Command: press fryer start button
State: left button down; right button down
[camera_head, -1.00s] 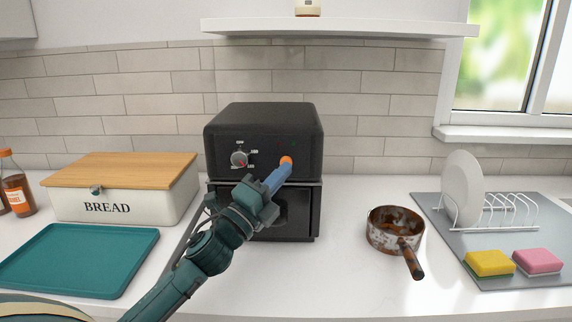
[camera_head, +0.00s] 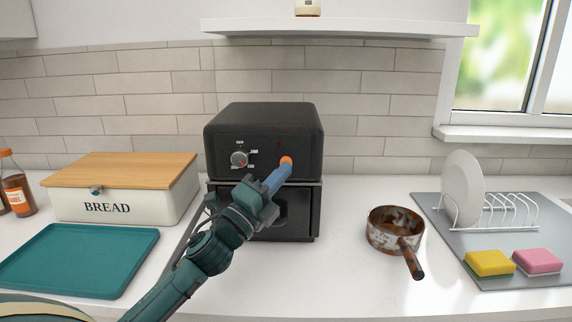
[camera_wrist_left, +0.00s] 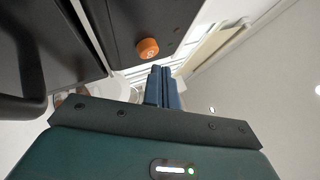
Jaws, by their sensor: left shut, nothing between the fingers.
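The black fryer (camera_head: 262,125) stands on the counter against the tiled wall. Its front has a round dial (camera_head: 239,158) on the left and a round orange button (camera_head: 286,160) on the right. My left gripper (camera_head: 284,170) is shut and empty, its blue fingertips just below the button in the head view. In the left wrist view the orange button (camera_wrist_left: 147,48) shows whole, and the shut fingertips (camera_wrist_left: 160,71) appear a little apart from it. A faint reddish mark shows on the panel above the button. My right gripper is not in view.
Left of the fryer are a bread box (camera_head: 125,203) and a teal tray (camera_head: 80,262). To the right are a rusty saucepan (camera_head: 392,232), a dish rack (camera_head: 515,208) with a plate (camera_head: 462,185), and two sponges. The counter in front of the fryer's right side is clear.

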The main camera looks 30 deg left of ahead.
pick_arm(q)
jog(key=shift+w+a, duration=0.1)
jog(key=shift+w, duration=0.1)
jog(key=shift+w+a, duration=0.1)
jog(key=shift+w, duration=0.1)
jog(key=shift+w+a, duration=0.2)
jog(key=shift+w, duration=0.1)
dwell(0.6)
jog(key=shift+w+a, duration=0.2)
jog(key=shift+w, duration=0.15)
dwell(0.4)
jog(key=shift+s, duration=0.1)
jog(key=shift+s+d, duration=0.6)
jog(key=shift+s, duration=0.35)
